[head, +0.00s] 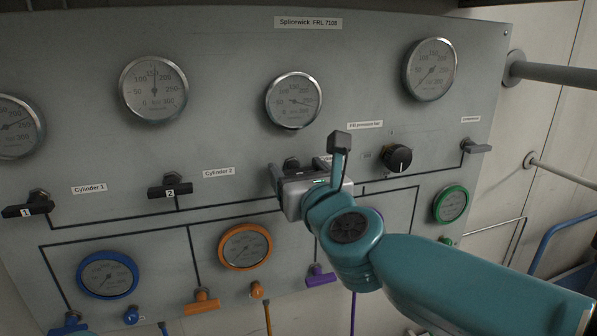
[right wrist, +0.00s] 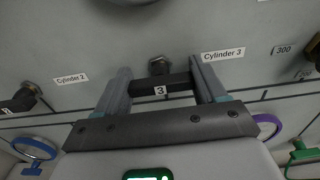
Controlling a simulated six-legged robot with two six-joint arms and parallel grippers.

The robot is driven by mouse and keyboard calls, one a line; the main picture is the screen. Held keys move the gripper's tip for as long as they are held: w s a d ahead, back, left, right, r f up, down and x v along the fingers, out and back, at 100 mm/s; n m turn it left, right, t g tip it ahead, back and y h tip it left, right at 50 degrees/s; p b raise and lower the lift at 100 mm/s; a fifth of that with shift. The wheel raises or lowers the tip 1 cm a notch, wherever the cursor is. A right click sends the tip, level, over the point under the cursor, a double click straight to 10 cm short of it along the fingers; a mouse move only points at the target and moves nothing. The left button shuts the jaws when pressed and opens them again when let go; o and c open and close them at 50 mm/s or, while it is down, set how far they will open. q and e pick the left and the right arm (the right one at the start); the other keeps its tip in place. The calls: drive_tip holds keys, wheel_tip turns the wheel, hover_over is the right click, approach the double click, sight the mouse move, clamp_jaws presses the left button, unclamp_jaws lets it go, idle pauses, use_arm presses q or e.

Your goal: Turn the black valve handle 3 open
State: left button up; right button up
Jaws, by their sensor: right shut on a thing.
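The black valve handle 3 (right wrist: 162,88) lies level across the right wrist view, below the "Cylinder 3" label, with its stem nut behind it. My right gripper (right wrist: 163,86) is shut on it, one grey finger at each end of the bar. In the head view my right gripper (head: 297,176) is at the panel's middle and hides most of the handle; the stem nut (head: 291,163) shows above it. My left gripper is not in view.
Black handles 1 (head: 28,208) and 2 (head: 170,190) sit left on the grey panel (head: 230,60). Gauges (head: 154,90) line the top; coloured gauges and valves, including a purple one (head: 320,276), sit below.

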drive_tip(key=shift+n, duration=0.3)
drive_tip(key=n, duration=0.2)
drive_tip(key=shift+r+n, duration=0.1)
drive_tip(key=shift+n, duration=0.3)
drive_tip(key=n, duration=0.4)
drive_tip(key=shift+a+n, duration=0.1)
drive_tip(key=shift+n, duration=0.2)
drive_tip(key=n+p, duration=0.1)
drive_tip(key=n, duration=0.2)
drive_tip(key=shift+n, duration=0.3)
drive_tip(key=shift+n+p, duration=0.5)
drive_tip(key=shift+n, duration=1.6)
